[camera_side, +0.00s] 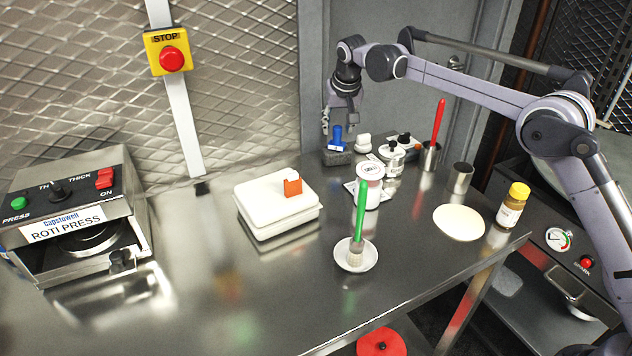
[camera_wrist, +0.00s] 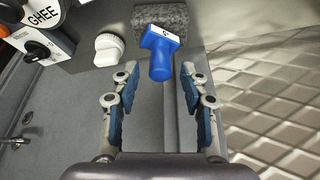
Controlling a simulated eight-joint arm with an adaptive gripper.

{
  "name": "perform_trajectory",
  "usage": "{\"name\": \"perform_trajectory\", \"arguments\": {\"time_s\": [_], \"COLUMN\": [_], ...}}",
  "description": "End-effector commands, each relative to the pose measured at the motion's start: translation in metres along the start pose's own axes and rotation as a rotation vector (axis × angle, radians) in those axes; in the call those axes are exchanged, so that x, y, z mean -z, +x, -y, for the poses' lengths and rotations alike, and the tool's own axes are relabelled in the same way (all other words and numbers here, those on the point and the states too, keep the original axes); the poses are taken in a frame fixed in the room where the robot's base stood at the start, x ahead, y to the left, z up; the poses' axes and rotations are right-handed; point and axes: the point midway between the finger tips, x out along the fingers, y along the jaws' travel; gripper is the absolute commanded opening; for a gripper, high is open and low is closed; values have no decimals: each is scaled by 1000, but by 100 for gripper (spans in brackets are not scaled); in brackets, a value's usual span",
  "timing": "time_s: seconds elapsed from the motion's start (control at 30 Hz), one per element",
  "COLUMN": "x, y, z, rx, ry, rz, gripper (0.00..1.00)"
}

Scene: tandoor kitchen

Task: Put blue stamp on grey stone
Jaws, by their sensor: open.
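The blue stamp (camera_side: 337,137) stands upright and appears to rest on the grey stone (camera_side: 337,158) at the back of the steel table. In the wrist view the stamp (camera_wrist: 160,58) has its blue handle toward me, and its base overlaps the rough grey stone (camera_wrist: 172,16). My gripper (camera_side: 339,119) is just above the stamp. In the wrist view my gripper (camera_wrist: 155,76) is open, with a finger on each side of the handle and visible gaps between. The stamp's underside is hidden.
A white-knobbed item (camera_wrist: 109,49) stands near the stone, beside the GHEE box (camera_wrist: 40,22). A red-handled tool in a steel cup (camera_side: 431,155), a green-handled brush (camera_side: 361,215) and a white box (camera_side: 262,224) stand around.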

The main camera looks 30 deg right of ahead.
Motion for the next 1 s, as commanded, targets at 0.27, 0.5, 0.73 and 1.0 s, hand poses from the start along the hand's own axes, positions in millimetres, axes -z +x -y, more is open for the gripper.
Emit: {"name": "perform_trajectory", "arguments": {"time_s": [0.27,0.5,0.73,1.0], "x": [0,0,-2,-34], "y": [-57,-92,-109,-149], "z": [0,0,-4,-39], "rx": [0,0,3,38], "ry": [-1,0,-4,-54], "rz": [0,0,-2,-31], "gripper": [45,45,45,45]}}
